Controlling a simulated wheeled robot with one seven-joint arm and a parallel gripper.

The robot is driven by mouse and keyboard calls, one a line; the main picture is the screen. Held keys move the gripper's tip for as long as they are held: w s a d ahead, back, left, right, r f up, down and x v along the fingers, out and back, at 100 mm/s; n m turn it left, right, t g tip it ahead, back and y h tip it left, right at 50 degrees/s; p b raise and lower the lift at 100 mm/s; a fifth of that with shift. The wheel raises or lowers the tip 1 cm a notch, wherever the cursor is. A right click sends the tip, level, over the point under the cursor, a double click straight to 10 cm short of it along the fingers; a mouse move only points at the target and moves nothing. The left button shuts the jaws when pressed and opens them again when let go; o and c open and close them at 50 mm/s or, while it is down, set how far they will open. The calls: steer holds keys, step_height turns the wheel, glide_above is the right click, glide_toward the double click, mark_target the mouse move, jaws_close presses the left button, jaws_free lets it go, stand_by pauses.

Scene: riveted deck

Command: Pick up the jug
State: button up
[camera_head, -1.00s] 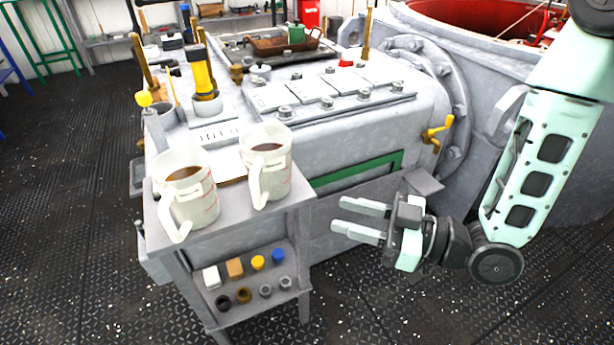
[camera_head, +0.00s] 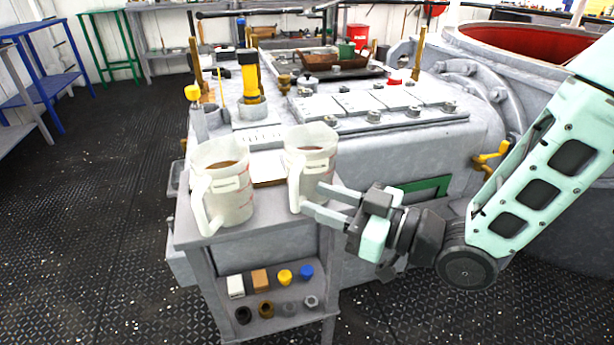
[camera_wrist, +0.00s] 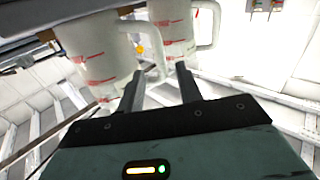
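Two white translucent jugs with red markings and brown contents stand upright on a small grey side table (camera_head: 250,285). The left jug (camera_head: 232,190) has its handle toward the camera. The right jug (camera_head: 318,160) stands beside it, its handle toward the front left. My gripper (camera_head: 328,204) is open, its two fingers pointing left at the lower right side of the right jug. Whether the fingers touch the jug I cannot tell. In the wrist view one jug (camera_wrist: 95,50) is at the upper left and another (camera_wrist: 170,28) at upper middle, beyond the open fingers (camera_wrist: 160,85).
A large grey machine (camera_head: 400,150) with bolts and a yellow handle (camera_head: 490,158) stands behind. Small blocks and caps, such as a yellow one (camera_head: 285,277), lie on the table's lower shelf. The floor at left is open.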

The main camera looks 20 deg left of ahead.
mark_target(298, 194)
steer(key=shift+x, duration=2.85)
steer(key=shift+f, duration=0.1)
jaws_close()
